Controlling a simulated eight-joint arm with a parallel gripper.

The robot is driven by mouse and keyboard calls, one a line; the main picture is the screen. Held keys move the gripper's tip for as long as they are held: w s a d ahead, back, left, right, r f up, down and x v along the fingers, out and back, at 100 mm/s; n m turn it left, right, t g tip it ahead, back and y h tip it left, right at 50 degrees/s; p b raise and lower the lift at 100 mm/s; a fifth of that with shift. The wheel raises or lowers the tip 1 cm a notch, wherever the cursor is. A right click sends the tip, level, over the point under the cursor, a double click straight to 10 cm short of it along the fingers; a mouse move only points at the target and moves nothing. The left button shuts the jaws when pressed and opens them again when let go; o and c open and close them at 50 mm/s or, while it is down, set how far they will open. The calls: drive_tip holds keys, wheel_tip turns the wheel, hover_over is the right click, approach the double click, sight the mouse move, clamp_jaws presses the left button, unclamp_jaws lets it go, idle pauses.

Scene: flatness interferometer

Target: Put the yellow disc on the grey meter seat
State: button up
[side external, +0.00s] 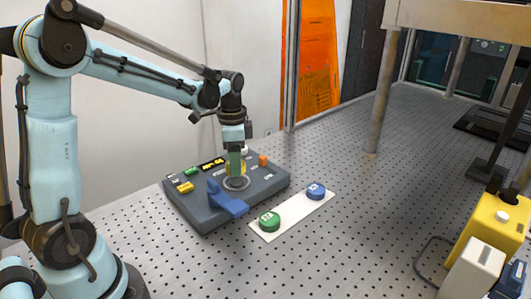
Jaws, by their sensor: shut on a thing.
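The yellow disc (243,168) shows as a small patch of yellow at my gripper's fingers, which hide much of it. My gripper (236,170) points down and is shut on the disc. Both are over the round grey meter seat (236,184) on top of the dark grey meter. I cannot tell whether the disc touches the seat or is just above it.
The meter (205,214) has a blue lever (228,202) in front and several small coloured parts on top. A white strip (292,216) to its right bears a green disc (269,221) and a blue disc (316,191). A yellow machine (495,230) stands far right. The perforated table between is clear.

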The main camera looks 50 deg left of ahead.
drive_tip(key=shift+f, duration=1.8)
drive_tip(key=shift+f, duration=0.1)
drive_tip(key=o, duration=1.2)
drive_tip(key=shift+c, duration=0.2)
